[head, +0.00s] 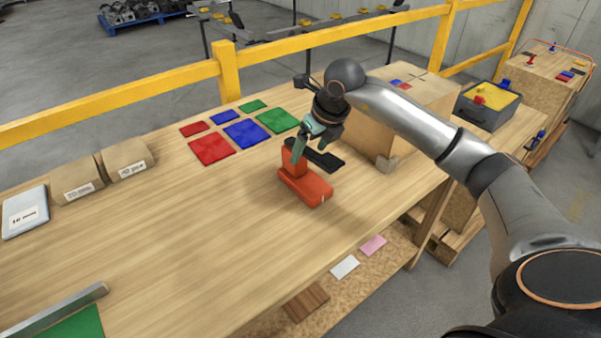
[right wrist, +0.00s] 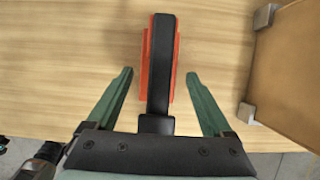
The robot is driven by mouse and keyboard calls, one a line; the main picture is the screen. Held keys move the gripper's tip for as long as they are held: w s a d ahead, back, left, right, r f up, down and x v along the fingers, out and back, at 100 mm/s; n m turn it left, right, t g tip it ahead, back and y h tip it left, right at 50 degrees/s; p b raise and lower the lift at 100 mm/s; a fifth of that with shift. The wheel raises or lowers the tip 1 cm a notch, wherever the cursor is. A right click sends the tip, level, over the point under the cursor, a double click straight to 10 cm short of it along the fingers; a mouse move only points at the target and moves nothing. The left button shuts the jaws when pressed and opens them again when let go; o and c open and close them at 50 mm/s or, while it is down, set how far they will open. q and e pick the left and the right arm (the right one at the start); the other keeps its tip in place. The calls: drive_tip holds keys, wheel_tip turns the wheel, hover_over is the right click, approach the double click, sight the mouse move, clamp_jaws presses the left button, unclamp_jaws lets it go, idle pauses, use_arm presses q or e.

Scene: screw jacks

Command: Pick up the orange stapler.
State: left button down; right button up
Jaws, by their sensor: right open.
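The orange stapler (head: 306,188) stands on the wooden table near its front edge in the head view, with a black top arm. In the right wrist view the stapler (right wrist: 160,65) lies lengthwise, its black top between orange edges. My right gripper (head: 312,137) is above the stapler in the head view. In the right wrist view the right gripper (right wrist: 160,80) is open, with one green finger on each side of the stapler and a gap on both sides. It holds nothing. My left gripper is not in view.
A large cardboard box (head: 385,125) stands right of the stapler, with a metal corner piece at its base. Red, blue and green squares (head: 245,133) lie behind it. Small boxes (head: 124,158) stand at the left. The table left of the stapler is clear.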

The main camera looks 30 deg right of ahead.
sight(301, 175)
drive_tip(key=w+f, duration=0.1)
drive_tip(key=f, duration=0.1)
drive_tip(key=w+f, duration=0.2)
drive_tip(key=shift+a+p, duration=0.15)
drive_tip(key=shift+p, duration=0.25)
drive_tip(key=shift+w+f, duration=0.15)
drive_tip(key=shift+f, duration=0.2)
drive_tip(key=c, duration=1.3)
clamp_jaws()
drive_tip(key=shift+w+r, duration=0.1)
drive_tip(key=shift+r, duration=0.1)
